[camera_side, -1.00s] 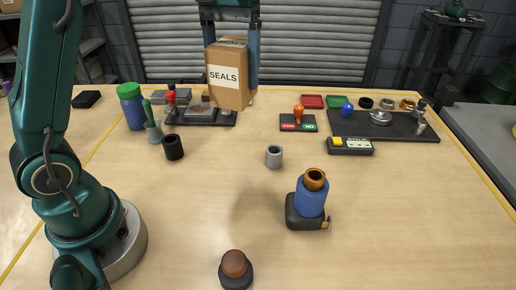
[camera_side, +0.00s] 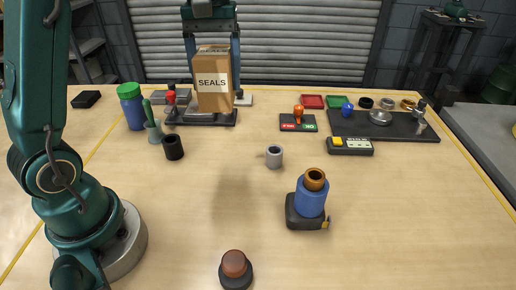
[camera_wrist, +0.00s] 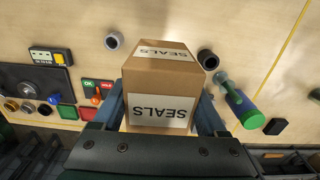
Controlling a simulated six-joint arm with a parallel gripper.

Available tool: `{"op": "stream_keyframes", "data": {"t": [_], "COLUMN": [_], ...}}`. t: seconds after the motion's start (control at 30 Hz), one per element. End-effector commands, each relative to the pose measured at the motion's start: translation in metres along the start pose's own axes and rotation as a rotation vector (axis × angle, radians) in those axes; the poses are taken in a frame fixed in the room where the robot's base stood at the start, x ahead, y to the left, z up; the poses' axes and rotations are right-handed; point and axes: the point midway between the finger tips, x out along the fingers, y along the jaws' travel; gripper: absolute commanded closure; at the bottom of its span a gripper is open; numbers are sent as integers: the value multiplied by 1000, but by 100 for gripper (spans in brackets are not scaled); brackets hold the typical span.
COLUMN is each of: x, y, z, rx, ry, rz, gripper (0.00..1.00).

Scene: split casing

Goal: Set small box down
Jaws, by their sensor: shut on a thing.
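The small box (camera_side: 213,82) is brown cardboard with a white SEALS label. My gripper (camera_side: 211,90) is shut on it, with one finger on each side. In the side view the box is upright and appears in front of or above a dark tray (camera_side: 200,117) at the back left. I cannot tell whether its underside touches anything. In the wrist view the box (camera_wrist: 162,88) sits between the two fingers (camera_wrist: 162,115) and hides what is under it.
A red-topped part (camera_side: 171,98), a green-handled tool (camera_side: 152,122) and a green-lidded jar (camera_side: 131,106) stand left of the box. A black cylinder (camera_side: 173,147) and a grey ring (camera_side: 274,156) stand nearer.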

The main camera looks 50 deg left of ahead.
Motion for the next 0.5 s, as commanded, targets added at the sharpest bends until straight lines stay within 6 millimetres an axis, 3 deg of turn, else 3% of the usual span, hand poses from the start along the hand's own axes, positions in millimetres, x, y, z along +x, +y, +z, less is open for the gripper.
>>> {"op": "stream_keyframes", "data": {"t": [0.27, 0.5], "x": [20, 41], "y": [-34, -87], "z": [-33, -60], "rx": [-708, -1320], "ry": [-1, -1], "rz": [-2, -2], "gripper": [100, 100]}}
